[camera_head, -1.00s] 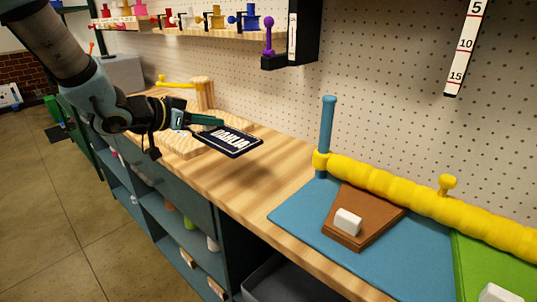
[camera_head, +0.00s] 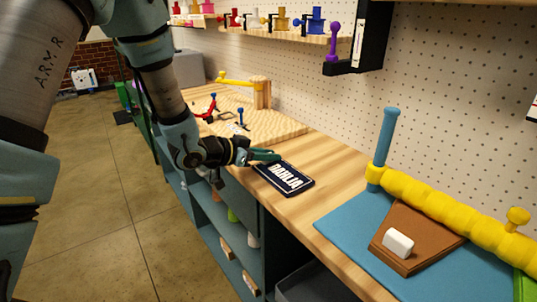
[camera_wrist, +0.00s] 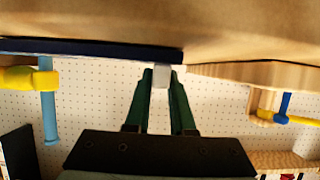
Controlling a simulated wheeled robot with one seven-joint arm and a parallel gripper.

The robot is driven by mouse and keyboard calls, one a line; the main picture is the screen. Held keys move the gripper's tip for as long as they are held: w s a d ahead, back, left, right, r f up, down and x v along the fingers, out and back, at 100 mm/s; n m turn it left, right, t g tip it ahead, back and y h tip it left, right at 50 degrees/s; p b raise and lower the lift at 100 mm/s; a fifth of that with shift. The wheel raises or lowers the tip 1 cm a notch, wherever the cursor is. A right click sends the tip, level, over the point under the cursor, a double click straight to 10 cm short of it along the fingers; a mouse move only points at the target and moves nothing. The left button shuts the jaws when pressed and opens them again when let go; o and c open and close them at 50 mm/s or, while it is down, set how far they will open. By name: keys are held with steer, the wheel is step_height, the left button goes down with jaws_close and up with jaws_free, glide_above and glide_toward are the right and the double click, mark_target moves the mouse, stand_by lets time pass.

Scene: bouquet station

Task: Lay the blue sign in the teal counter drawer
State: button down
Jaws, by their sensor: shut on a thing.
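The blue sign (camera_head: 285,179) is a dark navy plate with a pale border and the white word DAHLIA. My gripper (camera_head: 268,156) is shut on its left end and holds it near the counter's front edge. In the wrist view the sign (camera_wrist: 90,48) is a dark edge-on strip. A small grey block (camera_wrist: 161,75) shows between my green fingertips (camera_wrist: 160,82). The teal counter front (camera_head: 240,197) lies below and left of the sign. I see no open drawer there, and my arm hides part of this front. The gap between sign and counter top is unclear.
A ridged wooden board (camera_head: 270,127) with small tools lies behind my gripper. A blue mat (camera_head: 345,222) with a brown block (camera_head: 425,240), a blue post (camera_head: 385,140) and a yellow roll (camera_head: 440,205) are at right. The wooden counter (camera_head: 325,160) between is clear.

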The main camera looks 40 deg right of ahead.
steer(key=shift+f, duration=0.1)
steer(key=c, duration=0.8)
jaws_free()
steer(key=shift+o, duration=0.2)
steer(key=shift+r, duration=0.25)
steer(key=b+v, duration=0.1)
steer(key=v, duration=1.1)
steer(key=shift+b, duration=0.35)
